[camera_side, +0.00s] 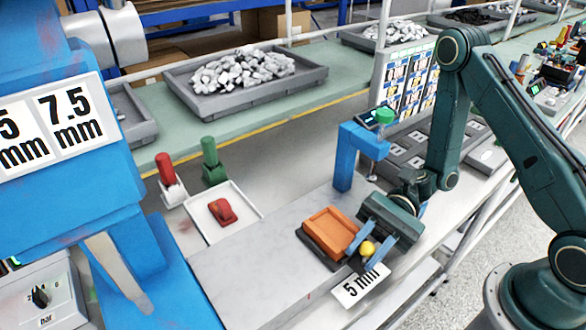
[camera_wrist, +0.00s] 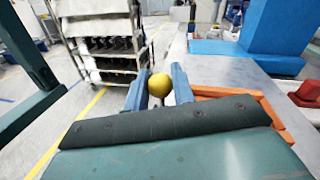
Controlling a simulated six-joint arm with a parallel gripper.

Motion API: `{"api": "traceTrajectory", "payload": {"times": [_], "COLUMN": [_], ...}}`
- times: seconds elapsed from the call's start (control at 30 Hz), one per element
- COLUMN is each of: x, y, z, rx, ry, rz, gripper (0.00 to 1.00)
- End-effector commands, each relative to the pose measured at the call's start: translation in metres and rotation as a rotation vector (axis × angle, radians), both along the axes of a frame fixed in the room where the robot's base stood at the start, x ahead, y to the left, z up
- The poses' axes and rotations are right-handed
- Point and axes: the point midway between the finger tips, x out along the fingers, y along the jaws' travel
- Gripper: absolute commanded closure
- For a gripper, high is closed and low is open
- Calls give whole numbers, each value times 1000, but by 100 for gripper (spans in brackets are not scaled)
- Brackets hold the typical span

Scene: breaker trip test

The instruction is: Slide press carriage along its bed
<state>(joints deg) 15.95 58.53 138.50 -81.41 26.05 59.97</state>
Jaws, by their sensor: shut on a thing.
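The press carriage (camera_side: 331,232) is an orange open-topped tray on a dark base, with a yellow ball knob (camera_side: 367,248) on its near right side. It sits at the right part of the pale grey bed (camera_side: 255,262). My gripper (camera_side: 368,251) has its two blue fingers shut on the yellow knob. In the wrist view the knob (camera_wrist: 160,85) shows between the fingertips, and the orange tray edge (camera_wrist: 240,95) is partly hidden behind my gripper. A "5 mm" label (camera_side: 361,286) is on the bed's front edge beside the knob.
A large blue press (camera_side: 70,190) stands at the left, with a "7.5 mm" label. A blue bracket (camera_side: 345,160) with a green-topped part rises behind the carriage. A white tray (camera_side: 245,205) holds a red part (camera_side: 222,212). The bed between carriage and press looks clear.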

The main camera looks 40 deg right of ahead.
Motion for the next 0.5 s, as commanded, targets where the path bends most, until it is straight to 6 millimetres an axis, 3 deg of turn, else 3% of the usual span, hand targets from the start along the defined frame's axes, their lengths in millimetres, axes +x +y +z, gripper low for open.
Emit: {"api": "traceTrajectory", "payload": {"times": [0.13,0.43,0.47,0.5], "x": [0,0,0,0], "y": [9,10,10,10], "z": [0,0,0,0], "rx": [0,0,0,0], "ry": [-1,-2,-1,-1], "rz": [-3,-4,-4,-3], "gripper": [100,100,69,61]}}
